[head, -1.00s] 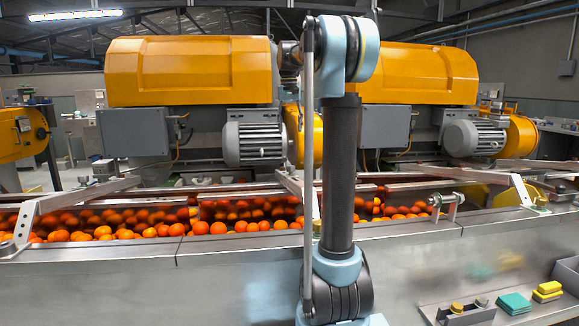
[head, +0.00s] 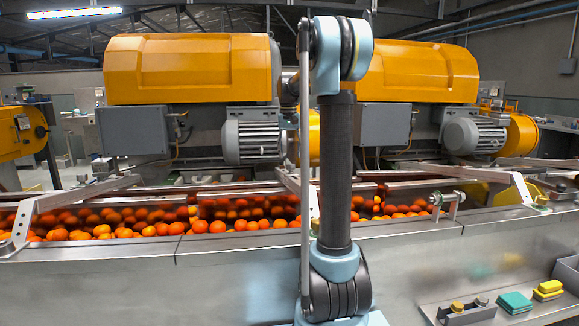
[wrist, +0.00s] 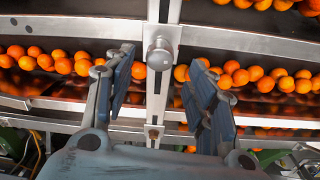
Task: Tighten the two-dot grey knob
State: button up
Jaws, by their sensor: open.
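A round grey knob (wrist: 160,52) stands on a metal crossbar in the wrist view. I cannot make out dots on it. My gripper (wrist: 160,68) is open, with one dark-padded finger left of the knob and the other right of it. Both fingers look apart from the knob, and nothing is held. How far the fingertips are from the knob in depth I cannot tell. In the head view my arm blocks the middle, and the gripper is hidden behind it.
Oranges (head: 152,224) fill the trough behind the steel front panel (head: 120,275). Metal bars (head: 92,189) cross it. Another knob fitting (head: 437,200) sits right. A tray with small knobs (head: 457,307), a green pad (head: 514,302) and yellow pads (head: 548,289) lies lower right. Yellow machines (head: 190,70) stand behind.

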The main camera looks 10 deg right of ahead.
aim_at(290, 168)
jog(key=shift+d+f, duration=0.1)
jog(key=shift+f, duration=2.6)
jog(key=c, duration=1.1)
